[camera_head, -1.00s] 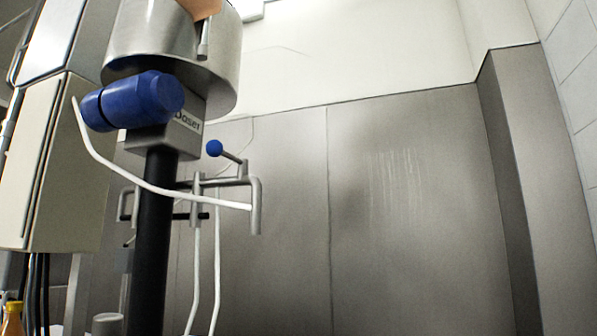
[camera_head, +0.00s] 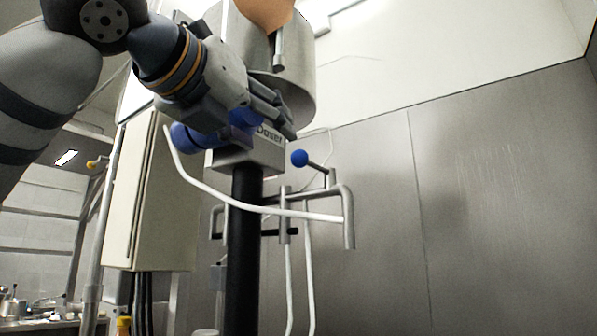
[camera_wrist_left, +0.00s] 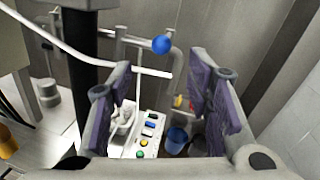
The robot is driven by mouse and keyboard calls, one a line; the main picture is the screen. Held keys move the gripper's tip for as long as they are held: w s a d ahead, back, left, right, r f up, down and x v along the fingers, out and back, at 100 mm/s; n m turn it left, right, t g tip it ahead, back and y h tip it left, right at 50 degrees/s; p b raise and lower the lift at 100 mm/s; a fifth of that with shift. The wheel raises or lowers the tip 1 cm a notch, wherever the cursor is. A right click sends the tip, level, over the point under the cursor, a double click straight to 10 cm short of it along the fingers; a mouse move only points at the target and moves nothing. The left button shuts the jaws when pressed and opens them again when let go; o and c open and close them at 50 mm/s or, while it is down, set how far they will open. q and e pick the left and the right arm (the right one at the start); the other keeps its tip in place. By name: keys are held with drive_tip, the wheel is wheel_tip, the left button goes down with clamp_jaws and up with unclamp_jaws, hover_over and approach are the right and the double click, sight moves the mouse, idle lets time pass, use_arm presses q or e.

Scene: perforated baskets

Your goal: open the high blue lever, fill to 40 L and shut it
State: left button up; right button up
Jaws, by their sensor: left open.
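The blue ball of a lever (camera_head: 299,158) sits on a short grey rod slanting up from the pipework, beside the black column. The ball also shows in the left wrist view (camera_wrist_left: 161,44), beyond and between my finger pads. My left gripper (camera_head: 286,118) is open and empty, in front of the doser head, above and left of the ball and apart from it. In the left wrist view its two purple-padded fingers (camera_wrist_left: 160,80) stand wide apart. I see no litre reading. My right gripper is not in view.
A white bent tube (camera_head: 240,203) crosses in front of the column (camera_head: 243,250). A pale cabinet (camera_head: 150,200) is at left. The wall side at right is clear. A button panel (camera_wrist_left: 150,132) lies below.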

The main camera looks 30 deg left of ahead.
sight(296, 155)
use_arm(q)
drive_tip(key=w, duration=0.8)
drive_tip(key=w+a, duration=0.1)
drive_tip(key=w, duration=0.2)
drive_tip(key=shift+w+f, duration=0.1)
drive_tip(key=shift+w, duration=0.3)
drive_tip(key=shift+a, duration=0.1)
drive_tip(key=shift+c, duration=0.3)
clamp_jaws()
